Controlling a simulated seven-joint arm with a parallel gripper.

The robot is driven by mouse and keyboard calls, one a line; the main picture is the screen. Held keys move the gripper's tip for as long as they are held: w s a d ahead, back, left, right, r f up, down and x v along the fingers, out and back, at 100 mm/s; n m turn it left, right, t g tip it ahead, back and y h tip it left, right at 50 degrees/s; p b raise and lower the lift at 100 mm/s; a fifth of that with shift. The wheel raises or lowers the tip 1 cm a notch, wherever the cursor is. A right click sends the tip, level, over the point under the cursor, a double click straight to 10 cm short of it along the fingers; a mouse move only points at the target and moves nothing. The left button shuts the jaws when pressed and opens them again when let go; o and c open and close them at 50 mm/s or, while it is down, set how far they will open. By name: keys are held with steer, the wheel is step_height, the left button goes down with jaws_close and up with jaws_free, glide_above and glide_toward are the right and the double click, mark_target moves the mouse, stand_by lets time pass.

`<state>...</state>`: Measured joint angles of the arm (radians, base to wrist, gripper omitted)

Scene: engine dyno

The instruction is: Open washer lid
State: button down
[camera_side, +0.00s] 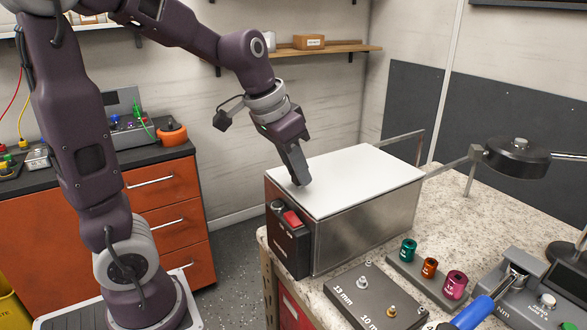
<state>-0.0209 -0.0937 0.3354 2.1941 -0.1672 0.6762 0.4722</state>
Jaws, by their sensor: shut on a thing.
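The washer (365,218) is a steel box with a dark front panel, standing on the speckled worktop. Its white lid (355,175) lies flat across the top and looks closed. My gripper (300,180) reaches down from the upper left to the lid's left part, close to the front edge. Its fingers are shut on the lid; they hide the exact spot they hold. A red switch (292,219) and a dark round part (278,207) sit on the front panel below the fingers.
A metal rail (400,138) rises behind the washer. A black round lamp head (517,156) hangs at the right. Colored sockets (430,268), a grey bolt plate (362,296) and a blue-handled tool (473,314) lie in front. An orange cabinet (165,215) stands left, across a floor gap.

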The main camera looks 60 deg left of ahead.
glide_toward(372, 164)
steer(key=x, duration=0.5)
steer(key=shift+w, duration=0.1)
steer(key=c, duration=1.2)
jaws_free()
steer(key=shift+r, duration=0.1)
steer(key=v, duration=0.7)
